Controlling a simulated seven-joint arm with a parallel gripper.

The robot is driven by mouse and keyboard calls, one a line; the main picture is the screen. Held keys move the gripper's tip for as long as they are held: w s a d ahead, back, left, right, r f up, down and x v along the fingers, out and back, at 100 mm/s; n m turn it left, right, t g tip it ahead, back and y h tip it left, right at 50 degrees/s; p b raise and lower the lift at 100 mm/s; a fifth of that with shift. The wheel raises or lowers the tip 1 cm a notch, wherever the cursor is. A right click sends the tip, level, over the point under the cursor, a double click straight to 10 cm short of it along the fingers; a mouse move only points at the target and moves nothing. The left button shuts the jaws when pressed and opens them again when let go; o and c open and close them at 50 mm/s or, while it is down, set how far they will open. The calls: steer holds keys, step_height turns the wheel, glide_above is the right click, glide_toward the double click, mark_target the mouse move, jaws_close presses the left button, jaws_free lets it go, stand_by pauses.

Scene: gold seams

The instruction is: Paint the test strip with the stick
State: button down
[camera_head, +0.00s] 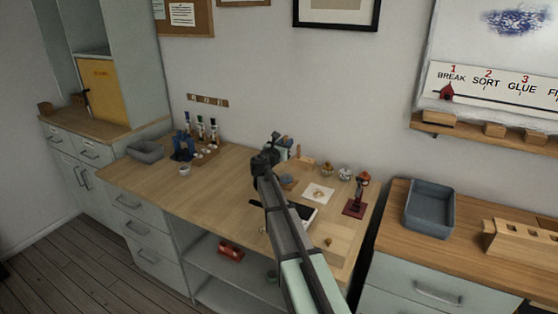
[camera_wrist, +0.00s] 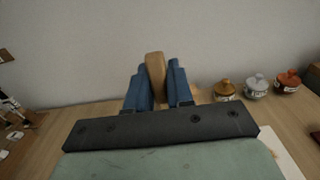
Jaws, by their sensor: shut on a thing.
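In the wrist view the blue fingers of my gripper (camera_wrist: 152,88) are shut on a tan wooden stick (camera_wrist: 154,72), which points away from the palm. Its far end shows against the wall and bench. In the head view my gripper (camera_head: 284,146) is over the back of the bench, partly behind my own wrist, and the stick cannot be made out. A white card (camera_head: 319,193) with a gold mark lies to the right of my arm. I cannot tell which thing is the test strip. Three small lidded jars, amber (camera_wrist: 223,90), silver (camera_wrist: 256,86) and red-brown (camera_wrist: 287,81), stand right of my gripper.
A dark red stand (camera_head: 354,205) is at the bench's right end. A rack of bottles (camera_head: 206,140), a white cup (camera_head: 184,170) and a grey tray (camera_head: 146,151) are to the left. A grey bin (camera_head: 430,207) sits on the right bench. The bench's left-middle is clear.

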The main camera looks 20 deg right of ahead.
steer(key=s+a+f+n+t+y, duration=0.1)
steer(key=a, duration=0.9)
steer(key=s+a+f+n+t+y, duration=0.1)
steer(key=s+a+f+y, duration=0.1)
steer(key=a, duration=0.8)
steer(key=s+d+f+m+g+h, duration=0.2)
steer(key=s+f+h, duration=0.1)
steer(key=f, duration=0.2)
steer(key=shift+s+d+f, duration=0.15)
steer(key=shift+s+f, duration=0.2)
steer(key=shift+f, duration=1)
stand_by(0.3)
steer(key=shift+s+d, duration=2)
steer(key=shift+s+d+f, duration=0.1)
steer(key=shift+s+d, duration=1.2)
